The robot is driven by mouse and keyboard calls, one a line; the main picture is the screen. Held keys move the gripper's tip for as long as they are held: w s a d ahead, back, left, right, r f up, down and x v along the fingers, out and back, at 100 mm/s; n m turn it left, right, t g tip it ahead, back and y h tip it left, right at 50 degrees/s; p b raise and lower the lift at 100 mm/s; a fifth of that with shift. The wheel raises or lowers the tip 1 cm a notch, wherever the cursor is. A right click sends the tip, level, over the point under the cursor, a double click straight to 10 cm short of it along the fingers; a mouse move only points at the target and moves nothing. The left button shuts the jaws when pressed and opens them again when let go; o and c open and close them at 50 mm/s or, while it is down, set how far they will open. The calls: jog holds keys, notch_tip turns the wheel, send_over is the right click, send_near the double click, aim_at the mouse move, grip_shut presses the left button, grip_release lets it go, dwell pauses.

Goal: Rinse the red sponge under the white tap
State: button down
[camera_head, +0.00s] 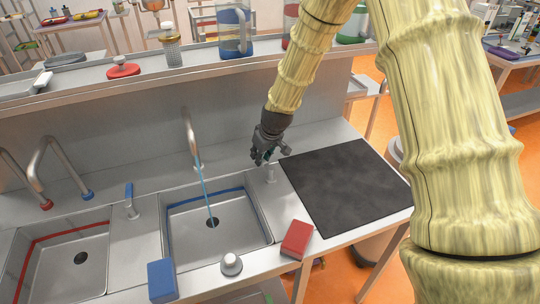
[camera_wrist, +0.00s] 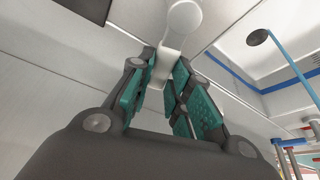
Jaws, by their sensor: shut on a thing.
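The red sponge (camera_head: 297,239) lies on the counter's front edge, right of the blue-striped sink (camera_head: 240,249). I cannot make out a tap that is clearly white. My gripper (camera_head: 262,158) is at the back right of the sink, near a pale lever (camera_head: 271,174), well apart from the sponge. In the wrist view my gripper (camera_wrist: 167,95) is shut on a pale, round-ended lever (camera_wrist: 182,22). The fingers hide part of it.
A dark mat (camera_head: 345,185) lies right of the sink. A blue sponge (camera_head: 162,281) and a round pale knob (camera_head: 231,264) are at the front edge. A blue lever (camera_head: 129,194) and a red-striped sink (camera_head: 75,262) are left. A shelf with jars runs behind.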

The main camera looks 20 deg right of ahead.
jog(key=c, duration=1.3)
grip_release()
jog(key=shift+w+f, duration=0.15)
jog(key=shift+w, duration=0.05)
jog(key=shift+s, duration=0.15)
jog(key=shift+v, duration=6)
